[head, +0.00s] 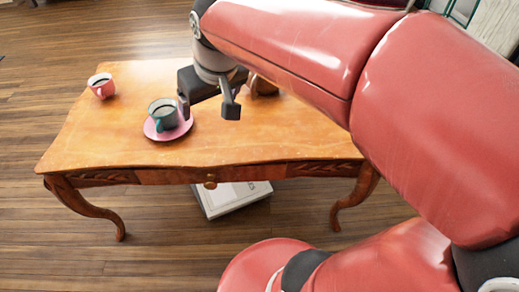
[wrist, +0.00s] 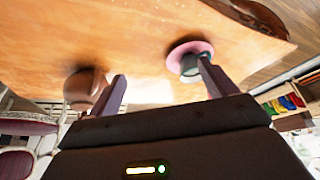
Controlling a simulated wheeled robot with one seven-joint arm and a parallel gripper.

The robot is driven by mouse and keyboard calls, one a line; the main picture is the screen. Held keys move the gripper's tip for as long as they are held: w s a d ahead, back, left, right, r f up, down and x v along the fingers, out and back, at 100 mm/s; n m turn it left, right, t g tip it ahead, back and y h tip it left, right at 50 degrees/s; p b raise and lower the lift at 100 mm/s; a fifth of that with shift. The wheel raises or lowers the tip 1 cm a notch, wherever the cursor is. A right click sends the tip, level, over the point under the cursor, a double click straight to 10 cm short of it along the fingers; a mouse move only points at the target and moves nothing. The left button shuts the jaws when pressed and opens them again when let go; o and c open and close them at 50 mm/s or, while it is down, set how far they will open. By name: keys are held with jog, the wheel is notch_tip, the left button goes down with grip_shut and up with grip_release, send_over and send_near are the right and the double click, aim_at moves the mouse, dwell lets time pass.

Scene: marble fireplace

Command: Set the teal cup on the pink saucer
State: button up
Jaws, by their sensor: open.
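The teal cup (head: 164,113) stands upright on the pink saucer (head: 151,131) near the table's front left; dark contents show inside it. In the wrist view the teal cup (wrist: 189,66) and the pink saucer (wrist: 178,48) are partly hidden by one finger. My gripper (head: 208,107) is open and empty, just right of the cup in the head view. One finger is close to the saucer's right edge; I cannot tell whether it touches. The wrist view shows the fingers (wrist: 162,73) spread apart, with bare tabletop between them.
A brown rounded object (wrist: 82,86) is near the other finger, mostly hidden behind my arm in the head view. A white book-like item (head: 230,198) lies under the table. The front left tabletop is clear.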

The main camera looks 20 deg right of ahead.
jog(key=s+d+f+m, duration=0.1)
jog(key=s+d+f, duration=0.2)
jog(key=s, duration=0.3)
jog(key=s+d+f+m+h, duration=0.1)
jog(key=s+d+f, duration=0.2)
jog(key=s, duration=0.3)
jog(key=shift+s+t, duration=0.4)
